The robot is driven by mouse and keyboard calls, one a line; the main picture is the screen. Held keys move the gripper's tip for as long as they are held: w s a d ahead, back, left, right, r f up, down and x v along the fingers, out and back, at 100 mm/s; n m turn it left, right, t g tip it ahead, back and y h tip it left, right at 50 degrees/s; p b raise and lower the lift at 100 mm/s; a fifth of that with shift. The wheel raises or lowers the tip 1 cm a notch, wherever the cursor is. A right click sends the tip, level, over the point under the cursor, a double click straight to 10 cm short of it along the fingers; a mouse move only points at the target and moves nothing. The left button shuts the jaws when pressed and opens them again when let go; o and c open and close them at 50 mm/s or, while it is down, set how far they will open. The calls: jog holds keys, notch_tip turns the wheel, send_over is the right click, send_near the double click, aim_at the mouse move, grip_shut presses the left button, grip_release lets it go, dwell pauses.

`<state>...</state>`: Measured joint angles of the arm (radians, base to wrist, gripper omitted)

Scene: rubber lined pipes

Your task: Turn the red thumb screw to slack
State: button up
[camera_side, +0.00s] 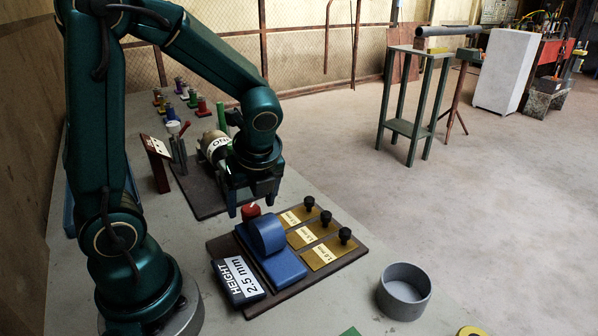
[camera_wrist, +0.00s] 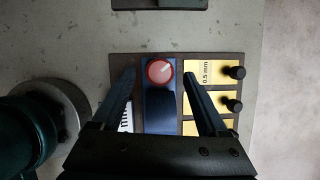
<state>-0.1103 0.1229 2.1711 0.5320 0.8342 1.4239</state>
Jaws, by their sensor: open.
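The red thumb screw (camera_side: 251,211) stands at the back end of a blue gauge block (camera_side: 268,236) on a dark base board. In the wrist view the round red screw top (camera_wrist: 160,71) shows a pale pointer line aimed to the upper right. My gripper (camera_side: 254,204) is open above the screw, with its fingers apart. In the wrist view my fingers (camera_wrist: 160,74) lie on either side of the screw, with a gap to it on both sides. The fingers hold nothing.
A label reading "HEIGHT 2.5 mm" (camera_side: 240,279) sits beside the blue block. Yellow plates (camera_side: 328,252) with black knobs lie on its right. A grey round cup (camera_side: 404,291) stands in front.

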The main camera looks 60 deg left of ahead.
jog(key=shift+x, duration=0.95)
grip_shut()
jog(key=shift+n, duration=0.3)
jog(key=n+g, duration=0.1)
jog(key=n, duration=0.2)
jog(key=shift+w, duration=0.1)
jog(key=shift+w+n+g+h, duration=0.15)
jog(key=shift+n+g, duration=0.3)
jog(key=shift+n, duration=0.55)
jog(key=shift+s+n+g+h, duration=0.15)
jog(key=shift+n+g, duration=0.3)
jog(key=shift+n, duration=0.55)
grip_release()
